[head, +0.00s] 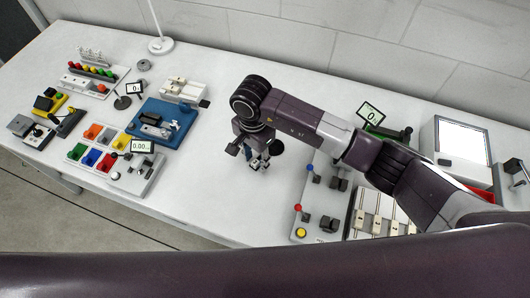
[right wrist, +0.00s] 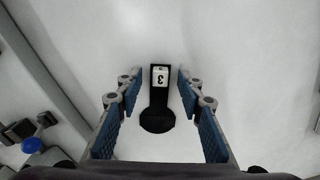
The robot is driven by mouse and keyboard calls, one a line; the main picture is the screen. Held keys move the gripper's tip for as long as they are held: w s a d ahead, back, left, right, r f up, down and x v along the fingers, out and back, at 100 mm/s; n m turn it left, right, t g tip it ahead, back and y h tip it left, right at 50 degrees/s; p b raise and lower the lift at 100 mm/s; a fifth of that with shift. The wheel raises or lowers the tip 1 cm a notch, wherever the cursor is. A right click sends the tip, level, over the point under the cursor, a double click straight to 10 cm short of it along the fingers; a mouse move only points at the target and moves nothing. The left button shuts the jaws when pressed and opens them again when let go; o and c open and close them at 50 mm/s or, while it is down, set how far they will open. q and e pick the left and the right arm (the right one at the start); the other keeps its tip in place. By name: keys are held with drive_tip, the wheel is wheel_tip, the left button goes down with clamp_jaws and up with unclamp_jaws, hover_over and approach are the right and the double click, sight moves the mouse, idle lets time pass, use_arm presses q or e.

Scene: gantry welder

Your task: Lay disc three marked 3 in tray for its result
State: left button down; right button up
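Disc three (right wrist: 158,121) is black and round, with a dark stem leading to a white block marked 3 (right wrist: 160,77). It lies on the white table in the right wrist view. My right gripper (right wrist: 157,90) is open, with its blue-padded fingers on either side of the stem and block, apart from them. In the head view my right gripper (head: 256,158) hangs over the middle of the table, with a dark round piece (head: 277,147) just beside it. Small coloured trays (head: 94,132) stand at the left; I cannot tell which is for the result. My left gripper is not in view.
A blue fixture (head: 177,112) and a grey unit with a display (head: 145,180) stand between the coloured trays and my right gripper. A panel with coloured knobs (head: 318,205) stands to its right. Bare table (head: 215,195) lies in front of the blue fixture.

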drive_tip(key=shift+c, duration=0.5)
clamp_jaws()
